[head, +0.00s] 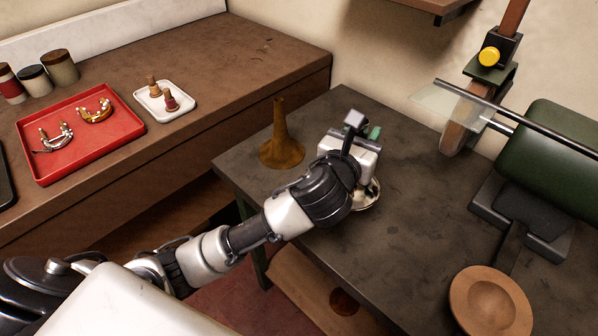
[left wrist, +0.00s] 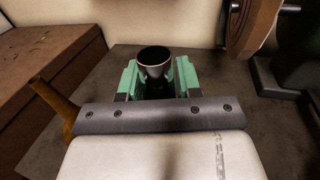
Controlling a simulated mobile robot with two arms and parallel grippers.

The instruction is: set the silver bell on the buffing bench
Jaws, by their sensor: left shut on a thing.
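The silver bell (head: 368,194) is upright at the dark grey buffing bench (head: 410,240). Its flare shows below my left gripper (head: 360,138), low over or on the bench top; I cannot tell if it touches. In the left wrist view, the bell's narrow end (left wrist: 154,62) stands between the green fingertips of my left gripper (left wrist: 157,82), which is shut on it. The arm and hand hide much of the bell in the head view. My right gripper is not in view.
A brass bell (head: 282,145) stands on the bench, left of my left gripper. The green buffing machine (head: 565,150) and its wheel (head: 462,130) occupy the right. A wooden counter (head: 220,62) holds a red tray (head: 75,165) and a white dish (head: 178,113). A round wooden bowl (head: 490,302) is at lower right.

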